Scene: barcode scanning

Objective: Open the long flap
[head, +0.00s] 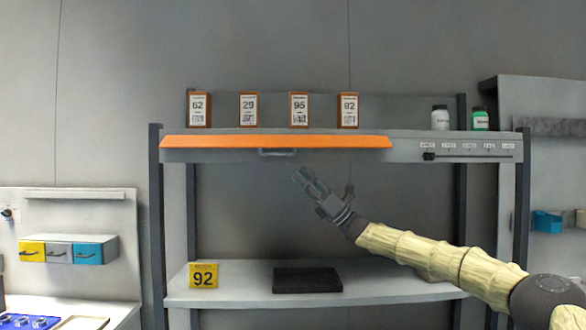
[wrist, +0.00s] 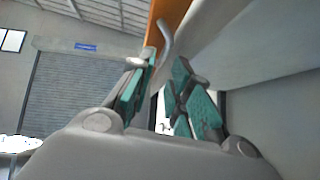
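The long flap (head: 275,142) is an orange panel along the front of the upper shelf in the head view, with a grey bar handle (head: 278,152) under its middle. It appears shut against the shelf front. My gripper (head: 302,177) is just below and slightly right of the handle. In the wrist view the flap's orange edge (wrist: 172,12) and the curved handle (wrist: 166,40) show beyond my fingertips (wrist: 166,72). The two teal-padded fingers are apart with nothing between them. The handle seems close to the fingertips; I cannot tell whether they touch.
Several numbered boxes (head: 248,110) stand on the upper shelf above the flap. A slider panel (head: 465,150) is right of it, with two bottles (head: 440,118) above. The space between shelves is open.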

